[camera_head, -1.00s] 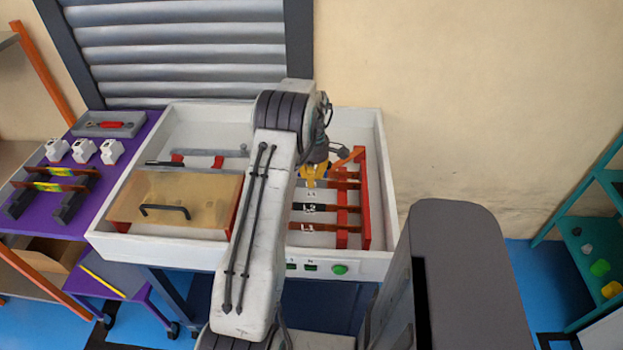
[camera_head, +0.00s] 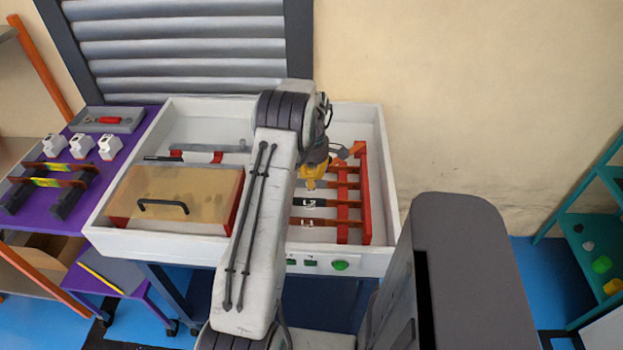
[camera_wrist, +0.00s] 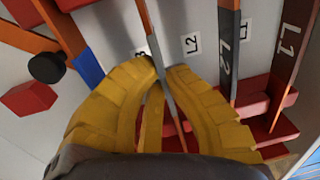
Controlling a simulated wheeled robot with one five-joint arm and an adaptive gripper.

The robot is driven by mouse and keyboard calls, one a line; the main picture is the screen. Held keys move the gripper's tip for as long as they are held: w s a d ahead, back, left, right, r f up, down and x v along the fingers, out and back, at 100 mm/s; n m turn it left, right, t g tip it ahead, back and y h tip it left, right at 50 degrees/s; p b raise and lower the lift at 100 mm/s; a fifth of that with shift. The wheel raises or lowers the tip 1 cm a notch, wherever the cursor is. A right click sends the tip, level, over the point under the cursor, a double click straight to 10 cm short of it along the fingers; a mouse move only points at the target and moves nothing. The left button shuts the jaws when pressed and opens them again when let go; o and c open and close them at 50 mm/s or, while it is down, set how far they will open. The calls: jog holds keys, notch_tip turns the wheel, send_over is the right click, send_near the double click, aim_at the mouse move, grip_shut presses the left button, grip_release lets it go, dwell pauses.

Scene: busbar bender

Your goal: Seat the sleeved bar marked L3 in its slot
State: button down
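In the wrist view my gripper (camera_wrist: 163,72) has its two yellow fingertips close together on either side of a grey-sleeved bar (camera_wrist: 149,30) with a copper end. A floor label ending in 3, partly hidden by a finger, lies beside this bar. The bar runs down between the fingers toward the red slotted support; I cannot tell whether it rests fully in its slot. In the head view my gripper (camera_head: 313,178) is over the left part of the row of bars, and this bar (camera_head: 346,185) lines up with its neighbours.
The black-sleeved L2 bar (camera_head: 320,203) and brown L1 bar (camera_head: 322,222) lie in the red rack (camera_head: 363,200). A blue-sleeved bar (camera_wrist: 87,66) is on the other side. A tan-lidded box (camera_head: 175,195) stands left in the white tray (camera_head: 120,246).

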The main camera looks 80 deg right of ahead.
jog(key=shift+f, duration=0.1)
jog(key=c, duration=1.3)
grip_release()
jog(key=shift+c, duration=0.2)
notch_tip(320, 180, up, 12)
jog(key=shift+d, duration=0.4)
